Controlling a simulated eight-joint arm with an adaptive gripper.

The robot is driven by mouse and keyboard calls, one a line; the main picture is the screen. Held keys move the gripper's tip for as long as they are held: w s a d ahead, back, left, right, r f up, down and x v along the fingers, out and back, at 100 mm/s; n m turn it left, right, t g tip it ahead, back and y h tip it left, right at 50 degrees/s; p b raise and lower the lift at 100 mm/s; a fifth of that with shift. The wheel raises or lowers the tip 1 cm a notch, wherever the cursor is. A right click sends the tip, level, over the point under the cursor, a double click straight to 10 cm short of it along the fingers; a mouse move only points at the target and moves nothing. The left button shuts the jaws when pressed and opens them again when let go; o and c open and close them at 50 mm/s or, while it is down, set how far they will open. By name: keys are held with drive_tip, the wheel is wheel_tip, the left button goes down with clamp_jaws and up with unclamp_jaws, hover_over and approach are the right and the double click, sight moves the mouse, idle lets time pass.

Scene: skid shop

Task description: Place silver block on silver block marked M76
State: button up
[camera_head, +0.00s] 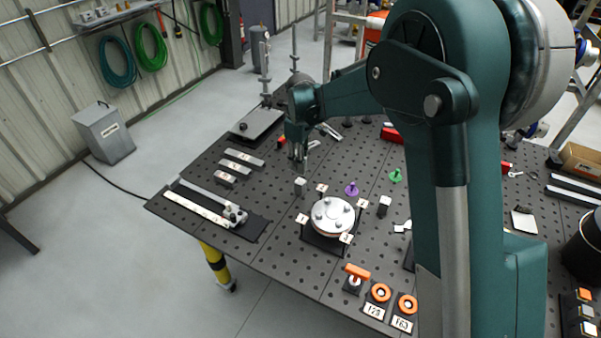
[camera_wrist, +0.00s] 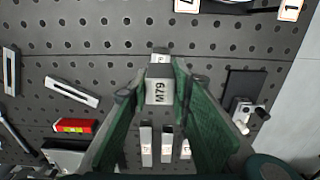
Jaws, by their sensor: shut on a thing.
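My gripper (camera_head: 298,163) points down over the perforated table in the head view. In the wrist view its green fingers (camera_wrist: 158,100) are closed on a silver block (camera_wrist: 158,88) with a label that reads like M79. Just beyond it shows another small silver block (camera_wrist: 160,52), partly hidden by the held one. In the head view a small silver block (camera_head: 300,187) stands upright on the table just below my gripper, with a visible gap. Another small block (camera_head: 384,205) stands right of the round flange. I cannot read a mark M76 on either.
The bolted round flange (camera_head: 332,216) with label tags is close by on the near side. A purple knob (camera_head: 351,188) and a green knob (camera_head: 395,176) stand to the right. Several flat bars (camera_head: 236,167) and a rail fixture (camera_head: 205,205) lie to the left.

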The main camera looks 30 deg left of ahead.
drive_tip(key=shift+f, duration=0.6)
drive_tip(key=shift+f, duration=1.9)
drive_tip(key=shift+f, duration=0.2)
drive_tip(key=o, duration=1)
drive_tip(key=shift+r, duration=0.1)
drive_tip(key=shift+r, duration=0.1)
wheel_tip(320, 180, up, 12)
drive_tip(key=shift+r, duration=0.1)
